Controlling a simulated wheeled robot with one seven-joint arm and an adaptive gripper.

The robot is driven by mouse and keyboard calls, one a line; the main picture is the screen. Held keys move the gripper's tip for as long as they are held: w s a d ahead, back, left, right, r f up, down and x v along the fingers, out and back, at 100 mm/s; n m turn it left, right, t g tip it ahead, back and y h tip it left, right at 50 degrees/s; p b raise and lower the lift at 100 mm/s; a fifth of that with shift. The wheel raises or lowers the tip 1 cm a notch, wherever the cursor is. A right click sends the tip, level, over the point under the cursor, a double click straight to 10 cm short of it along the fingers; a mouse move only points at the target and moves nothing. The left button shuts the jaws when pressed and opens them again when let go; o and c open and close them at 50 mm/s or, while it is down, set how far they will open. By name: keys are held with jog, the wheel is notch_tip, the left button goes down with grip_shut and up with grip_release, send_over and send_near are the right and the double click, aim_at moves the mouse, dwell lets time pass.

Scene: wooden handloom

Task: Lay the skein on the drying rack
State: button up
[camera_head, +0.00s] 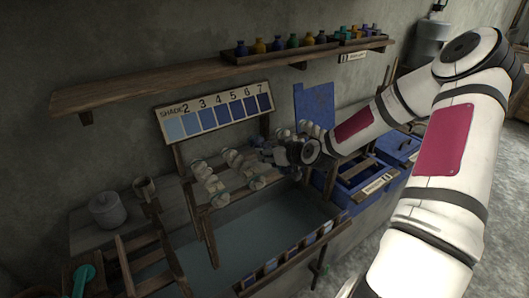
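A wooden rack (188,178) stands below the shade chart, behind the basin. Several pale, knobbly bundles that look like skeins lie across it: one at the left (208,178), one in the middle (240,168), and more pale shapes behind my gripper. My gripper (268,154) is dark and small in this view, at the right end of the rack and close to the pale bundles. Its fingers blend into the bundles. I cannot tell whether they are open or shut, or whether they hold a skein. My wrist hides the rack's right part.
A shade chart (216,110) with numbered blue swatches hangs behind the rack. A shelf with several small bottles (277,43) runs above. A basin (250,235) lies in front. Blue bins (362,190) stand at right. A lidded pot (108,209) sits at left.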

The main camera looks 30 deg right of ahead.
jog(key=s+d+r+p, duration=0.1)
jog(key=s, duration=1.2)
jog(key=shift+r, duration=0.2)
